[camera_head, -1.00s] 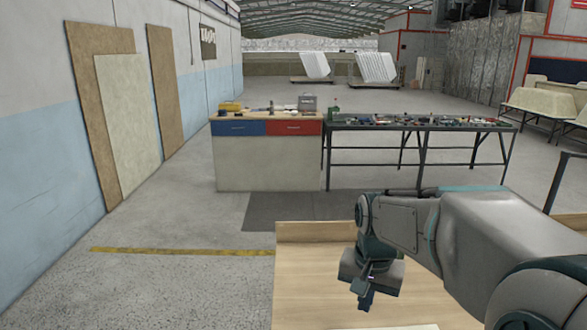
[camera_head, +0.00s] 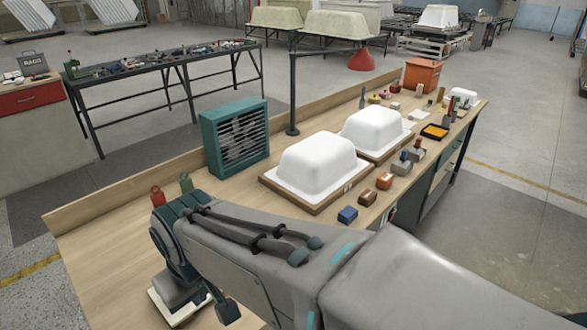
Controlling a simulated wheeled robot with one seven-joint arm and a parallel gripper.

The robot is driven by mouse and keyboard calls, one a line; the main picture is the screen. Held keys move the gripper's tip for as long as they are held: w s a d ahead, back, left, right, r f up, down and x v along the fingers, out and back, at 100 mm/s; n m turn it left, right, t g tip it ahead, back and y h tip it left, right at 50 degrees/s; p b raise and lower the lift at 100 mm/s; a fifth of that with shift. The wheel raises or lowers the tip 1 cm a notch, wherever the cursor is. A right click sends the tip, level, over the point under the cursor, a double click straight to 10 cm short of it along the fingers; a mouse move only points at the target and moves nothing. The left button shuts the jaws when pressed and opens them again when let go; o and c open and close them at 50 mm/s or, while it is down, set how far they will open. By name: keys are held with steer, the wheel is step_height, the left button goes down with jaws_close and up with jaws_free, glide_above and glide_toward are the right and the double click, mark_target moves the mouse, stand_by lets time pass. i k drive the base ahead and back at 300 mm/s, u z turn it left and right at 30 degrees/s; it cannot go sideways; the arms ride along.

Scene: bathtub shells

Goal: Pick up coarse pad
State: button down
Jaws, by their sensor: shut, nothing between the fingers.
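Several small blocks or pads lie in a row along the right edge of the wooden bench top: a blue one (camera_head: 347,215), a brown one (camera_head: 368,198) and an orange-brown one (camera_head: 384,181). I cannot tell from here which of them is the coarse pad. My gripper (camera_head: 228,311) is at the bottom left, low over the near end of the bench, partly hidden by my own arm. It is shut and empty, to the left of the blocks and apart from them.
Two white tub shells stand on wooden boards, one nearer (camera_head: 316,162) and one farther (camera_head: 375,130). A green fan (camera_head: 236,138) stands at the bench's back edge, with red (camera_head: 157,195) and green (camera_head: 186,182) items near my arm. An orange bin (camera_head: 422,76) and an orange-black tray (camera_head: 434,132) are farther along.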

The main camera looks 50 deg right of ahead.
mark_target(368, 197)
steer(key=z, duration=0.05)
steer(key=k, duration=0.5)
steer(key=z, duration=0.6)
steer(key=i, duration=0.4)
steer(key=z, duration=1.35)
